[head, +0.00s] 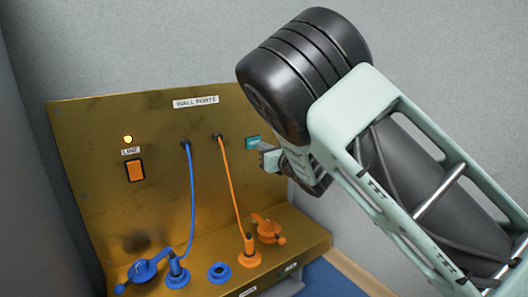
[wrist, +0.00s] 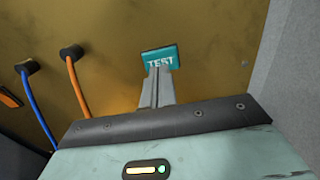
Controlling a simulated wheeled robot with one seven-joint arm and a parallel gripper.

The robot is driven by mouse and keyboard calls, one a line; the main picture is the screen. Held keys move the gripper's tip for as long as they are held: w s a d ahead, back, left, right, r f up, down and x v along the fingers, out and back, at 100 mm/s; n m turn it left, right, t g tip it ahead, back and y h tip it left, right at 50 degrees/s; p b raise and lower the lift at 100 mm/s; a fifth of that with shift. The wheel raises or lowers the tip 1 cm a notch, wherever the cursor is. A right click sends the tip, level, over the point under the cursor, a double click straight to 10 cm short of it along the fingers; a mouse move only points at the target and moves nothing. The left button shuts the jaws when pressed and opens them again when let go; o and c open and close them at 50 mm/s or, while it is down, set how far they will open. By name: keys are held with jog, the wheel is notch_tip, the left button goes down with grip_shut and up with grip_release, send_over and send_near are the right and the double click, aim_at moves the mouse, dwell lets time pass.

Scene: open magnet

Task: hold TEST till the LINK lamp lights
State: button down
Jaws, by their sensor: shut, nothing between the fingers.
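The teal TEST button (head: 252,142) is on the right side of the brass wall panel. It also shows in the wrist view (wrist: 160,53). My gripper (head: 266,158) is shut and empty, its fingertips right at the button. In the wrist view the closed fingers (wrist: 157,72) overlap the button's lower edge; whether they press it in I cannot tell. The LINK lamp (head: 128,139) at the panel's upper left is bright yellow and looks lit. Its label (head: 131,151) is small and blurred.
An orange rocker switch (head: 135,170) sits below the lamp. A blue cable (head: 191,200) and an orange cable (head: 229,185) run from the panel to sockets on the ledge. A blue cap (head: 142,270) and an orange cap (head: 267,228) stand open. A grey wall is at right.

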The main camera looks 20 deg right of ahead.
jog(key=b+v, duration=0.4)
jog(key=v, duration=0.6)
jog(key=shift+s, duration=0.15)
jog(key=s+a+f+m+g+h+b, duration=0.1)
jog(key=s+a+f+m+g+h, duration=0.15)
jog(key=s+f+m+g, duration=0.4)
jog(key=s+a+f+m+g+h+b, duration=0.1)
jog(key=s+a+f+m, duration=0.2)
jog(key=f+m, duration=0.65)
jog(key=s+a+r+m+g+b, duration=0.1)
jog(key=s+m+g, duration=0.4)
jog(key=s, duration=0.8)
jog(key=s+a+r+m+g+h, duration=0.1)
jog(key=s+a+m+g, duration=0.2)
jog(key=s+m, duration=0.7)
jog(key=s+g, duration=0.1)
jog(key=s, duration=0.3)
jog(key=shift+a+r+m+g+b, duration=0.2)
jog(key=shift+m+g+b, duration=0.15)
jog(key=shift+m+b, duration=0.05)
